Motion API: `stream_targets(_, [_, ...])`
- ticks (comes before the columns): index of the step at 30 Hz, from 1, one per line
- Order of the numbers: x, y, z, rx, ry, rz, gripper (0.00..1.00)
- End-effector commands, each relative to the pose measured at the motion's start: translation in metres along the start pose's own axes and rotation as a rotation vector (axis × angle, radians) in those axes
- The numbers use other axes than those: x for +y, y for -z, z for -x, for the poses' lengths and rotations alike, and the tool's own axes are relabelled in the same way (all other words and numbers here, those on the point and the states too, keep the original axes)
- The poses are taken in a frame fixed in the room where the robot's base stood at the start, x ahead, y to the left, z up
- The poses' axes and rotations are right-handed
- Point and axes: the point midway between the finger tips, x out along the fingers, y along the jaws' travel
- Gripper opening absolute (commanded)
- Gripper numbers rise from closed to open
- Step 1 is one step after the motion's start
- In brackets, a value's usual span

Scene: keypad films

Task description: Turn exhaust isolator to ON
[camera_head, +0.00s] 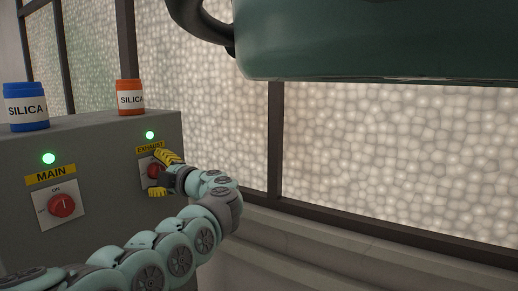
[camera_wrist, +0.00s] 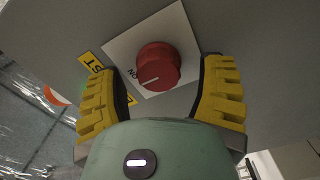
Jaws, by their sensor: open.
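The exhaust isolator is a red round knob (camera_wrist: 158,66) on a white square plate (camera_wrist: 178,24). It also shows in the head view (camera_head: 154,170), partly hidden by my gripper. A white line on the knob points toward the side with the ON lettering, roughly at it. The yellow EXHAUST label (camera_head: 150,147) is above the plate, with a lit green lamp (camera_head: 150,135) over it. My gripper (camera_head: 161,175) is open, its yellow fingers on either side of the knob. In the wrist view (camera_wrist: 163,72) gaps show between both fingers and the knob.
The MAIN isolator (camera_head: 62,206), another red knob with a lit green lamp (camera_head: 49,158), is at left on the same grey cabinet (camera_head: 105,160). A blue SILICA jar (camera_head: 26,107) and an orange SILICA jar (camera_head: 130,98) stand on top. A glass-block window fills the right.

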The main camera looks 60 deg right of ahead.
Motion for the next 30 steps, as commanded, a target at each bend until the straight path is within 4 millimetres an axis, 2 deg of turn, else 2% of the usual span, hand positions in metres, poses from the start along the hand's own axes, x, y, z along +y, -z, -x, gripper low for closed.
stream_targets(4, [0.0, -0.001, 0.006, -0.002, 0.0, -0.001, 0.69])
stream_targets(7, [-0.001, -0.001, 0.018, -0.001, 0.001, -0.001, 0.69])
stream_targets(15, [-0.001, -0.002, 0.074, -0.006, 0.003, 0.002, 0.69])
stream_targets(22, [0.0, -0.002, 0.107, -0.008, -0.001, 0.0, 0.69])
stream_targets(30, [0.0, -0.002, 0.122, -0.006, -0.001, -0.001, 0.69])
